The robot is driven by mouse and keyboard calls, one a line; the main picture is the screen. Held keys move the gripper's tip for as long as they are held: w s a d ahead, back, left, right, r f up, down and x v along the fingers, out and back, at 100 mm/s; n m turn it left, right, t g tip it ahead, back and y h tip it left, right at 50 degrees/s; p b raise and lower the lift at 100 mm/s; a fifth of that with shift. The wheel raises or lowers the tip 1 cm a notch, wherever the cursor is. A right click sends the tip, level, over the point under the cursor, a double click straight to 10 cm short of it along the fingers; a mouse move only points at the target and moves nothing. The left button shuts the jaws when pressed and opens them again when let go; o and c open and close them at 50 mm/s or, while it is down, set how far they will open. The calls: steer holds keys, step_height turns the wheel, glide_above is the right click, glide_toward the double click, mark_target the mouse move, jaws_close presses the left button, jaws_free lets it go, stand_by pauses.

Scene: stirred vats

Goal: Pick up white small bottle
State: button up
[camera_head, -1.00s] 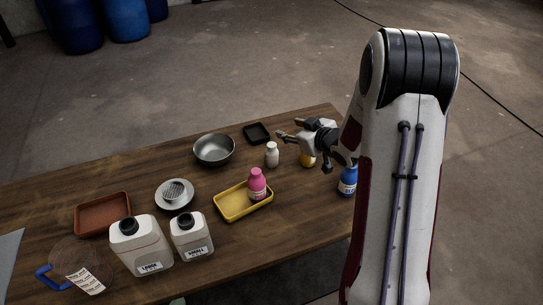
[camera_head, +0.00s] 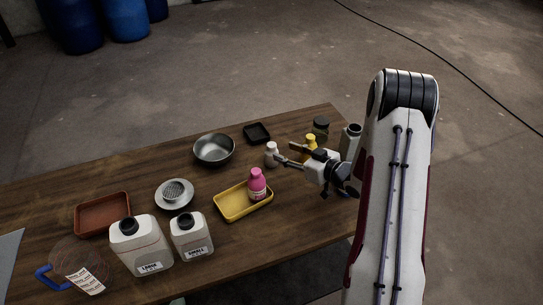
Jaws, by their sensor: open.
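The white small bottle (camera_head: 271,154) stands upright on the wooden table, right of the steel bowl and behind the pink bottle. My gripper (camera_head: 284,154) is open, its fingers pointing left toward the white bottle. The fingertips are close to the bottle's right side; I cannot tell whether they touch it or whether the bottle is between them. The bottle's right edge is partly overlapped by a finger.
A pink bottle (camera_head: 257,185) stands in a yellow tray (camera_head: 231,209) in front. A yellow bottle (camera_head: 310,143) and a dark jar (camera_head: 320,127) stand behind my gripper. A steel bowl (camera_head: 214,150) and a black tray (camera_head: 257,133) are nearby. White jugs (camera_head: 141,245) stand at front left.

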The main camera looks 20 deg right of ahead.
mark_target(275, 149)
steer(key=shift+w, duration=0.1)
steer(key=shift+x, duration=1.25)
steer(key=shift+a, duration=0.1)
steer(key=shift+x, duration=2.55)
steer(key=shift+f, duration=0.1)
jaws_close()
